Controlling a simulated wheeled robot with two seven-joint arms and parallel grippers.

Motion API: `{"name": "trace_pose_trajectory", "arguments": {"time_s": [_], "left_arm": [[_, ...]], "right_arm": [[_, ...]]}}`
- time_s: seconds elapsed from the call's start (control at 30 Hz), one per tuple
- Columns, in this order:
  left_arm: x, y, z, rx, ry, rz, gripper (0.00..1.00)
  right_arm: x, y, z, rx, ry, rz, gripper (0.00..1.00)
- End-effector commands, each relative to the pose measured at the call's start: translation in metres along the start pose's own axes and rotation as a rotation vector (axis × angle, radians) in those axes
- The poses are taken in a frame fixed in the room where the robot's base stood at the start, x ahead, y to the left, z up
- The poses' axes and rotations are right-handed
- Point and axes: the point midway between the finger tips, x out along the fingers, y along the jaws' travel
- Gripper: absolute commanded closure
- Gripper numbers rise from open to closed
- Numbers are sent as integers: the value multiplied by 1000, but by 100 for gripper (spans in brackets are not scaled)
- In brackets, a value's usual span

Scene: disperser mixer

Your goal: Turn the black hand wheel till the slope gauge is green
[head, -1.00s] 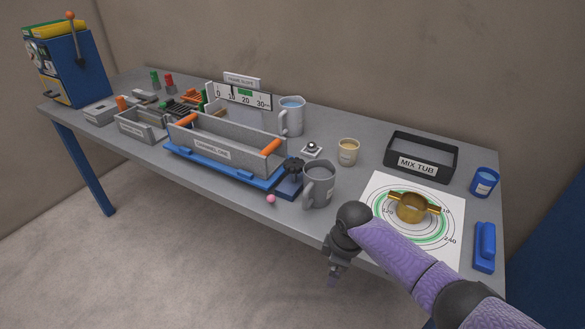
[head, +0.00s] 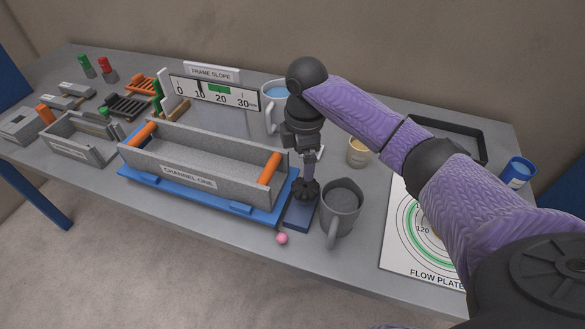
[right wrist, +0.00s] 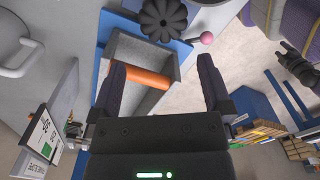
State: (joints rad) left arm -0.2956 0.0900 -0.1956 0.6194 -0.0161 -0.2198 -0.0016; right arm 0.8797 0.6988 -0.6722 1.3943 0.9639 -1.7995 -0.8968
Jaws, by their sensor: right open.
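The black hand wheel (head: 305,190) sits on a blue block at the right end of the channel frame. My right gripper (head: 308,168) is open and points down just above the wheel; contact is hard to tell. In the right wrist view the wheel (right wrist: 163,18) shows beyond the open fingertips (right wrist: 162,62), with nothing between them. The slope gauge (head: 212,92) stands behind the channel, with a scale from 0 to 30 and a green band near 20. A dark pointer seems to stand near 10, left of the green. A dark shape (right wrist: 295,62), likely my left gripper, is at right.
A grey mug (head: 341,208) stands close right of the wheel. The grey channel (head: 190,178) with orange end bars lies left. A mug of blue liquid (head: 274,92) and a tan cup (head: 358,152) stand behind.

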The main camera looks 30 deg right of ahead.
Motion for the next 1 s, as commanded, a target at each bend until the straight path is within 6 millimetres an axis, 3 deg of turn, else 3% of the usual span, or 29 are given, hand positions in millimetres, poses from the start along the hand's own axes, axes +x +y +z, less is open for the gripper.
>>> {"name": "trace_pose_trajectory", "arguments": {"time_s": [0.1,0.3,0.67,1.0], "left_arm": [[12,1,11,2,-21,1,41],[24,0,15,4,-29,1,41],[24,-1,7,4,-11,-1,41],[24,0,8,2,-12,0,41]], "right_arm": [[36,-1,0,2,-3,-5,0],[74,-1,0,1,-1,-3,0],[81,0,0,1,-1,0,0],[81,0,0,1,-1,0,72]]}}
